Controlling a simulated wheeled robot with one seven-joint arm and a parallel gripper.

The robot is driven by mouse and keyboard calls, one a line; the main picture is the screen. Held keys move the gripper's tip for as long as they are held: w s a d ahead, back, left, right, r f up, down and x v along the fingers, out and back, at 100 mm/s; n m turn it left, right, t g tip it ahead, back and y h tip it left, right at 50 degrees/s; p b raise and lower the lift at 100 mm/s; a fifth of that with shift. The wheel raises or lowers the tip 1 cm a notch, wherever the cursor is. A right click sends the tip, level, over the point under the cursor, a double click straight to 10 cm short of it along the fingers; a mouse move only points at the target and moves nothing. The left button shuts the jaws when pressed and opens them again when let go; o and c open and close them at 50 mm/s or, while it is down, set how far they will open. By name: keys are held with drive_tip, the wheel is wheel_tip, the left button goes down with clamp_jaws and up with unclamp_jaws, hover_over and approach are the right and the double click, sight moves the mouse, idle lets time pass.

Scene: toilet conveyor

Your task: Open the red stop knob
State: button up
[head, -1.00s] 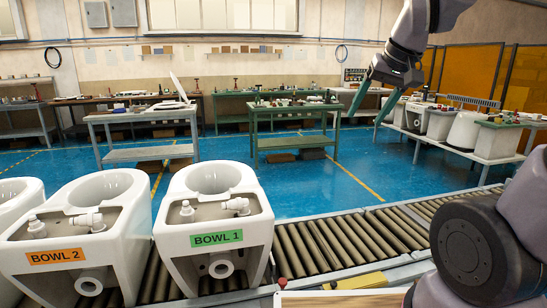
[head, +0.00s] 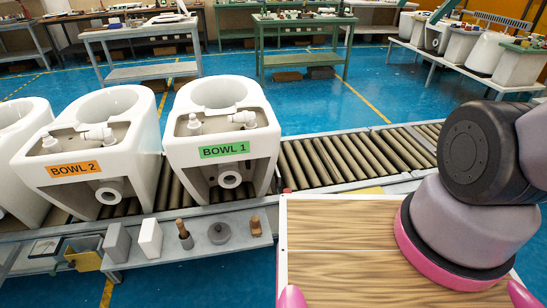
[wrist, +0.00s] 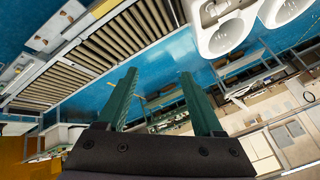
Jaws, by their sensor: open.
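A small red knob (head: 287,190) shows at the front edge of the roller conveyor, just right of BOWL 1 and partly behind the corner of my wooden top. It is too small to tell its state, and I cannot be sure it is the stop knob. My gripper (wrist: 160,95) shows only in the wrist view, with its two green fingers spread apart and nothing between them. It is up in the air, apart from the conveyor (wrist: 130,45), and no red knob is clear in that view. The head view does not show the gripper.
White toilet bowls labelled BOWL 1 (head: 223,140) and BOWL 2 (head: 90,150) stand on the conveyor (head: 350,158). A low grey shelf (head: 190,258) in front holds blocks and small tools. Workbenches (head: 300,22) stand behind; blue floor lies open between.

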drive_tip(key=shift+o, duration=0.7)
